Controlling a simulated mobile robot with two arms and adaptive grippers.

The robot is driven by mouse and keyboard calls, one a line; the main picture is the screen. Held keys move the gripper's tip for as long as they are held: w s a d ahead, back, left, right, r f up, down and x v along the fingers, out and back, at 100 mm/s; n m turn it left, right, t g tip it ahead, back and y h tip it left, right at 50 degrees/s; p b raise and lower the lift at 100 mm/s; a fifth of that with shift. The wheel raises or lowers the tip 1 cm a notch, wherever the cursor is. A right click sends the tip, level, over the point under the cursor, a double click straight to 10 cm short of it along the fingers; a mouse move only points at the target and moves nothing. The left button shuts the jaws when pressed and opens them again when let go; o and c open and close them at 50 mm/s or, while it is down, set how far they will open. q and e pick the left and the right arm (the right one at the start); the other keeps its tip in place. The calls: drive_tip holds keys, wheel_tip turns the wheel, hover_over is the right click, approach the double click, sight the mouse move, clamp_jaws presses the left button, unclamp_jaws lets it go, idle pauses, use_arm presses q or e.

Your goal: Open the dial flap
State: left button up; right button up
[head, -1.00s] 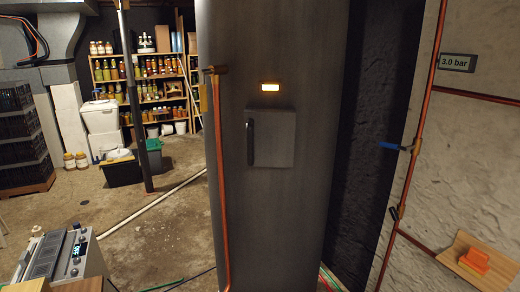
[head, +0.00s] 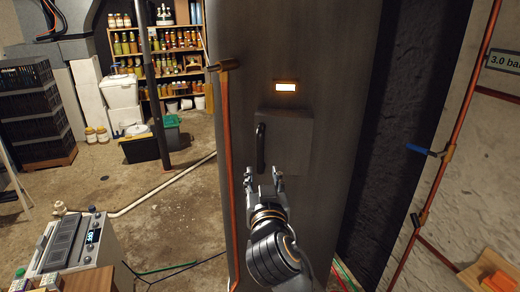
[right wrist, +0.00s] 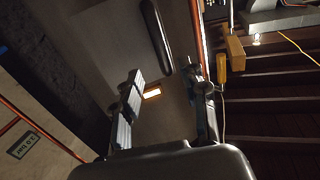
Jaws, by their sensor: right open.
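The dial flap (head: 288,142) is a grey square panel on the front of a tall dark grey cylinder (head: 345,60). It lies closed against the cylinder. A black vertical bar handle (head: 261,148) is at its left side; the handle also shows in the right wrist view (right wrist: 156,36). A small lit display (head: 286,87) glows above the flap and also shows in the right wrist view (right wrist: 152,93). My right gripper (head: 264,175) is open and empty, just below the handle and apart from it. My left gripper is not in view.
A copper pipe (head: 228,150) runs down the cylinder's left side. Another pipe with a blue lever (head: 420,149) runs along the right wall. A grey device (head: 75,245) stands at lower left. Shelves of jars (head: 158,50) stand at the back. The floor left of the cylinder is partly open.

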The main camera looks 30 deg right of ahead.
sight(260, 154)
drive_tip(key=p+x, duration=0.3)
drive_tip(key=x, duration=0.7)
drive_tip(key=shift+r, duration=0.1)
drive_tip(key=shift+w+d, duration=0.4)
drive_tip(key=shift+w, duration=0.2)
drive_tip(key=shift+c, duration=0.3)
clamp_jaws()
